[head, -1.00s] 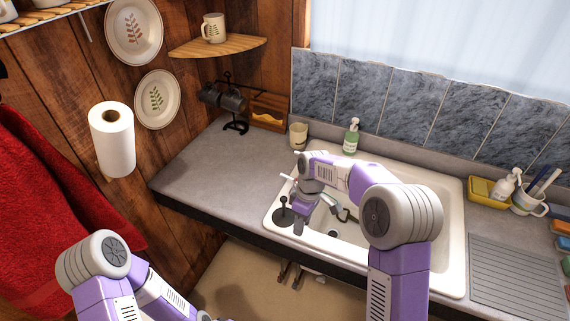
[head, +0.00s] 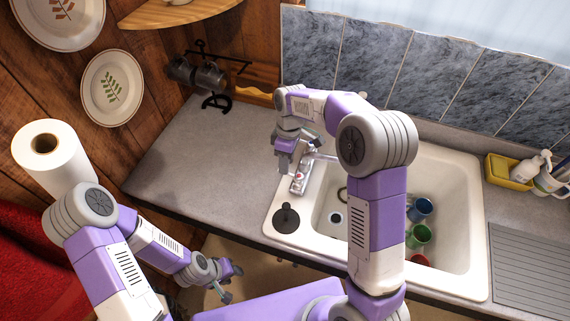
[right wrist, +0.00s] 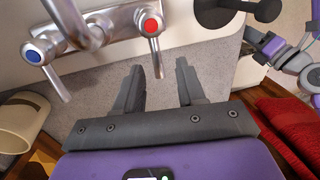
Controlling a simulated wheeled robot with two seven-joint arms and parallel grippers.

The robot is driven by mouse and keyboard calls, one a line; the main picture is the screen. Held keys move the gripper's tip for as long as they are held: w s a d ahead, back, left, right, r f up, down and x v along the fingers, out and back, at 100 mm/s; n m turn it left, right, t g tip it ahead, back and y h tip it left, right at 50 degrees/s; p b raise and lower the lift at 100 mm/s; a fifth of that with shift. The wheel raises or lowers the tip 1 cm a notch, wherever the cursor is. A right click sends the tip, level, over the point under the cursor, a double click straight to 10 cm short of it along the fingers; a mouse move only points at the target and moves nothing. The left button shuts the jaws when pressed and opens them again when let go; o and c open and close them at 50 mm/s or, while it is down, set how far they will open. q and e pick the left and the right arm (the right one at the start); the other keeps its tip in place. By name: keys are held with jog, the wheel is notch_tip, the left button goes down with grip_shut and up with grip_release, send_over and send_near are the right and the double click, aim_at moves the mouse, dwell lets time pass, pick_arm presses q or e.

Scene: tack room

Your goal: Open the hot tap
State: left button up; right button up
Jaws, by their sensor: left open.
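The chrome mixer tap shows in the right wrist view (right wrist: 105,22), at the sink's left rim. Its hot handle has a red cap (right wrist: 151,25) and a lever hanging toward my gripper. Its cold handle has a blue cap (right wrist: 34,54). In the head view the tap (head: 299,180) is partly hidden by my right gripper (head: 285,162). In the right wrist view my right gripper (right wrist: 160,70) has its fingers spread and empty, just short of the hot lever and apparently not touching it. My left gripper (head: 236,284) is open and empty, low in front of the counter.
The white sink (head: 455,200) holds a blue mug (head: 420,209), a green mug (head: 418,236) and a reddish item. A black round-based object (head: 286,218) stands on its front left corner. The counter (head: 195,150) left of the sink is clear.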

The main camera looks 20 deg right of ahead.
aim_at(290, 175)
notch_tip(290, 175, down, 2)
jog(key=shift+a+f, duration=0.1)
jog(key=shift+f, duration=0.1)
jog(key=shift+s+f, duration=0.1)
jog(key=shift+f, duration=0.15)
grip_shut()
